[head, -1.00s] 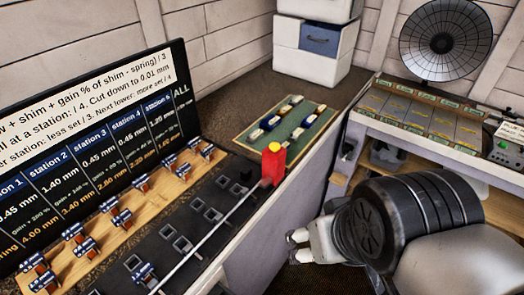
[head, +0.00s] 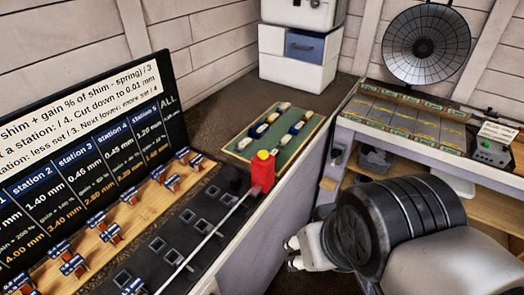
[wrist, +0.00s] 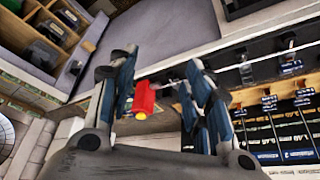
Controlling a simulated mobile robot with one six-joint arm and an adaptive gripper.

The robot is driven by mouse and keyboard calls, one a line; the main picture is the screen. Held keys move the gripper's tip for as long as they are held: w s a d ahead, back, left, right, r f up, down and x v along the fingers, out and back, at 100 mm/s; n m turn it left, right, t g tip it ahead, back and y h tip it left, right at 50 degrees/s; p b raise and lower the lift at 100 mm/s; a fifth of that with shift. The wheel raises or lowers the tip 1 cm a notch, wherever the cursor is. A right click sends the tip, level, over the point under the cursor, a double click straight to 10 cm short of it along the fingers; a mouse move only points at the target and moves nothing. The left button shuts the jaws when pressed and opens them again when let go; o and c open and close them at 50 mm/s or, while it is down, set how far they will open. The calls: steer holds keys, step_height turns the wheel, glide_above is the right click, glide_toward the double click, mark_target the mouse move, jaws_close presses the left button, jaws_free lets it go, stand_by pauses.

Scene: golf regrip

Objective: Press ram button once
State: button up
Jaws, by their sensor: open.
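The red ram (head: 262,178) stands at the far right end of the black bench strip, with a long silver rod running from it toward the front. A yellow button (head: 263,155) caps its top. In the wrist view the red ram (wrist: 145,98) shows in the gap between my fingers but beyond them, its yellow button (wrist: 140,116) toward the picture's bottom. My gripper (wrist: 158,75) is open and holds nothing. In the head view my gripper (head: 292,254) appears low beside the bench front, to the right of and below the ram, apart from it.
A green tray (head: 240,153) with several blue and white pieces lies behind the ram. A screen (head: 75,140) with station figures stands at left, with several blue-labelled clips before it. White drawers (head: 287,70) stand at the back. A shelf unit and a dish-shaped grille (head: 426,45) are at right.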

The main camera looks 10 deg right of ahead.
jaws_close()
stand_by(0.3)
stand_by(1.3)
